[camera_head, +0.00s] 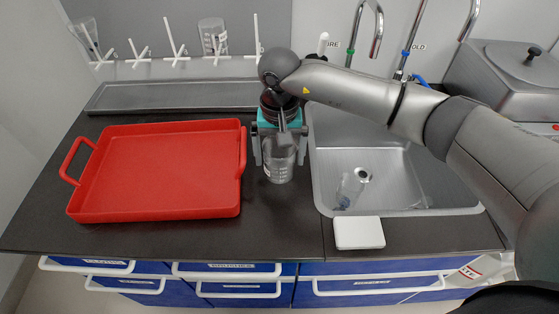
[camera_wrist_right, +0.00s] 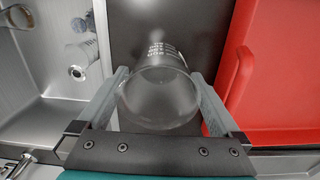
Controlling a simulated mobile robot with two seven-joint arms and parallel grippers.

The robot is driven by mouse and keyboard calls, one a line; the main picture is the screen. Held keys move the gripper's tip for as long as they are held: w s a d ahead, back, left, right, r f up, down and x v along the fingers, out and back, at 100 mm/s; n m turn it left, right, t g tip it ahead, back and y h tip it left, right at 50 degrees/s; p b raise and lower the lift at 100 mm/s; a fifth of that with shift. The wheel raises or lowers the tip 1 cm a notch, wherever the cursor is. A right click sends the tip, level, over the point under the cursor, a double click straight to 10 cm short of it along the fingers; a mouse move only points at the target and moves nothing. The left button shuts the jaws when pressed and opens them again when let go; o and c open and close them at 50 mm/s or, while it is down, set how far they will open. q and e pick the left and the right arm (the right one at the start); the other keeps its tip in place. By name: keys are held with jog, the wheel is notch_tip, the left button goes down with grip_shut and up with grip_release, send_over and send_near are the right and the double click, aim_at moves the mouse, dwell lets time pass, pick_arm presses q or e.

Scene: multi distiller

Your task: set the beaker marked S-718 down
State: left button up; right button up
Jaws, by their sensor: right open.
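A clear glass beaker (camera_head: 278,173) with white graduations appears upright on the dark counter between the red tray and the sink. Its label is too small to read. My right gripper (camera_head: 279,162) comes from above, with one finger on each side of the beaker. In the right wrist view the beaker (camera_wrist_right: 158,92) sits between the two open fingers of the right gripper (camera_wrist_right: 160,75), its rim towards the camera. Whether a finger touches the glass I cannot tell. My left gripper is not in view.
A red tray (camera_head: 160,168), empty, lies left of the beaker. The steel sink (camera_head: 400,185) on the right holds another glass vessel (camera_head: 349,188). A white square pad (camera_head: 358,232) lies at the front. Glassware (camera_head: 213,35) hangs on the back pegs. Dark counter is free in front.

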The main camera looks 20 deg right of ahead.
notch_tip(320, 180, down, 2)
jog(key=shift+f, duration=0.1)
jog(key=c, duration=1.4)
